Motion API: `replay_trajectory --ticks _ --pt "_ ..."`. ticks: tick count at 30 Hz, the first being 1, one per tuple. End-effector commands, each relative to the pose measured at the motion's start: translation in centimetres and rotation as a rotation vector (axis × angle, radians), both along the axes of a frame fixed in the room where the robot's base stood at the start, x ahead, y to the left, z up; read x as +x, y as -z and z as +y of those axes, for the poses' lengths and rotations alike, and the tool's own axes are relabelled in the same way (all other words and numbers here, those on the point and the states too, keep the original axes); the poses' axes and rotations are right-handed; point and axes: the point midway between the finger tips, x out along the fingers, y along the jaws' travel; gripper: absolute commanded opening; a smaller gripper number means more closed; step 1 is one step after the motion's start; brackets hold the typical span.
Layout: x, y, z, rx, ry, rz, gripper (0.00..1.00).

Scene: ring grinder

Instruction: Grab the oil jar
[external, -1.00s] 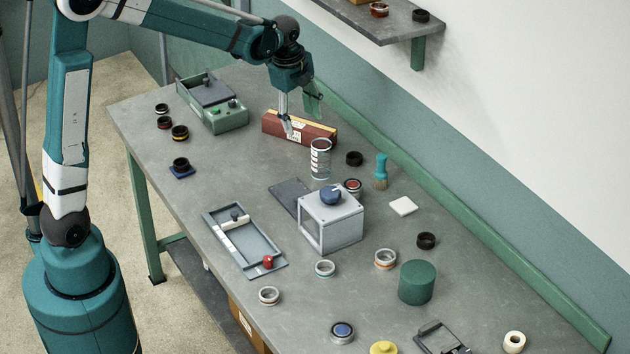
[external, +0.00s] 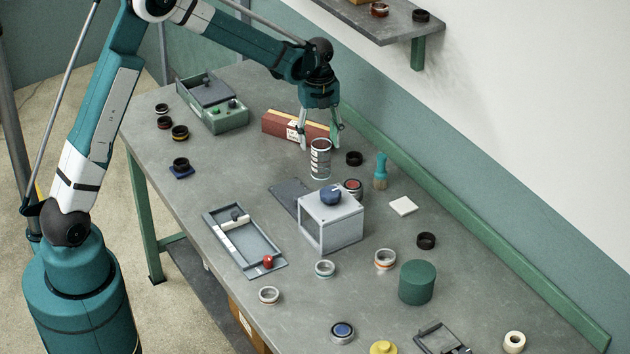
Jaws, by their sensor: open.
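A grey-and-white striped cylinder (external: 320,162), which looks like the oil jar, stands upright on the bench behind the grey box with the blue knob. A plain green cylinder (external: 417,284) stands farther to the front right. My gripper (external: 319,143) is open and points down, with its fingertips to the left and right of the striped cylinder's top in the picture. I cannot tell whether the fingers are around it or just above or behind it. No contact is visible.
The red-brown box (external: 281,126) lies just behind my gripper. A grey box with a blue knob (external: 331,222) stands in front of the striped cylinder. A black ring (external: 354,158) and a teal brush (external: 380,172) are to its right. The bench's left middle is mostly clear.

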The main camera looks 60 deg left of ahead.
Motion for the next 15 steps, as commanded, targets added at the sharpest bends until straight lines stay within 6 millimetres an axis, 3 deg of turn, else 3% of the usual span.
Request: replay_trajectory --ticks 4,15 --pt "-0.54 0.51 -1.37 -0.002 0.034 0.009 0.51" --pt "-0.57 0.59 -1.48 -0.002 0.036 0.01 0.51"
